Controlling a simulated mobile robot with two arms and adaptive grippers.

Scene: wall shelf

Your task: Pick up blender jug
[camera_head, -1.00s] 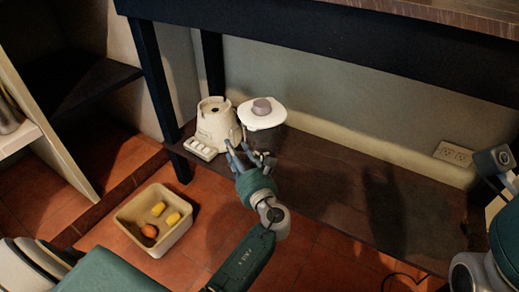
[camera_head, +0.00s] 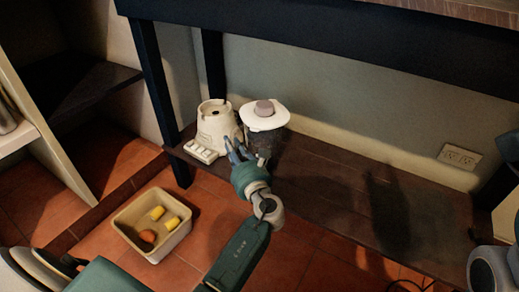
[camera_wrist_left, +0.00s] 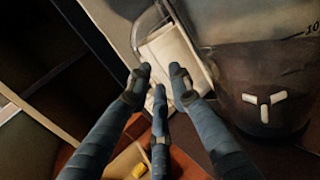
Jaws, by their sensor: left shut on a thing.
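The blender jug (camera_head: 263,148) has a dark see-through body and a white lid (camera_head: 265,115) with a grey knob. It stands upright on the low brown shelf, right of the cream blender base (camera_head: 214,126). In the left wrist view the jug's dark body (camera_wrist_left: 265,85) fills the right side, and a clear loop, probably its handle, shows near the top middle. My left gripper (camera_head: 240,152) is at the jug's left front side, shut on the jug; its blue fingers also show in the left wrist view (camera_wrist_left: 161,82). The exact grip contact is partly hidden. My right gripper is not in view.
A cream bin (camera_head: 183,246) with yellow and orange items stands on the tiled floor at front left. A dark shelf leg (camera_head: 161,105) rises left of the blender base. The low shelf (camera_head: 335,185) is clear to the right. A wall outlet (camera_head: 460,157) is behind.

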